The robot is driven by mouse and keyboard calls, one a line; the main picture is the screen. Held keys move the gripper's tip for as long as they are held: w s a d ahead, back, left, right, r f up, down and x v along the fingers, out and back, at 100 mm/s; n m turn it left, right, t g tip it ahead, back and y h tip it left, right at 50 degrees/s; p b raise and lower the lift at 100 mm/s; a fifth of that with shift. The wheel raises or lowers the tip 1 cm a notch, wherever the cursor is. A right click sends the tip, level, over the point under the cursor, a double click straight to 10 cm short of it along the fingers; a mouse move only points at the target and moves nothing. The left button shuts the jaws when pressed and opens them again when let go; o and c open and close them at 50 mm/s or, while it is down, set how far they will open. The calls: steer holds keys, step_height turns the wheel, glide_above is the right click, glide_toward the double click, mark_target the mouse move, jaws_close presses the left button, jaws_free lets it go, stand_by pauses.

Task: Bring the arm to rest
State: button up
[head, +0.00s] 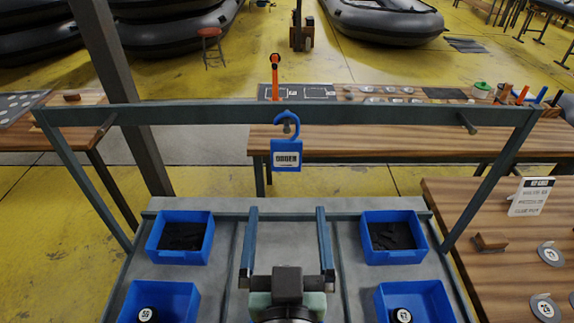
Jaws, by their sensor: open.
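My gripper (287,222) shows at the bottom middle of the head view, above the grey tray of a metal-framed stand. Its two long blue-grey fingers are spread wide and point away from me. Nothing shows between them but the bare tray (287,245). The dark hand block and the round wrist part behind it are at the bottom edge. The rest of my arm is hidden below the picture.
A blue tag (286,158) hangs on a hook from the crossbar (200,113) ahead. Blue bins (158,255) (395,257) with dark pieces flank the gripper; two nearer bins (165,290) (415,292) hold round parts. Wooden tables (390,142) (455,215) stand beyond and right.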

step_height(320, 180, up, 22)
steer(key=w+t, duration=0.2)
steer(key=t, duration=0.3)
steer(key=s+r+t, duration=0.2)
steer(key=s+r, duration=0.1)
steer(key=r, duration=0.5)
steer(key=s+r+t, duration=0.2)
steer(key=s+r, duration=0.1)
steer(key=r, duration=0.4)
steer(key=shift+r, duration=0.35)
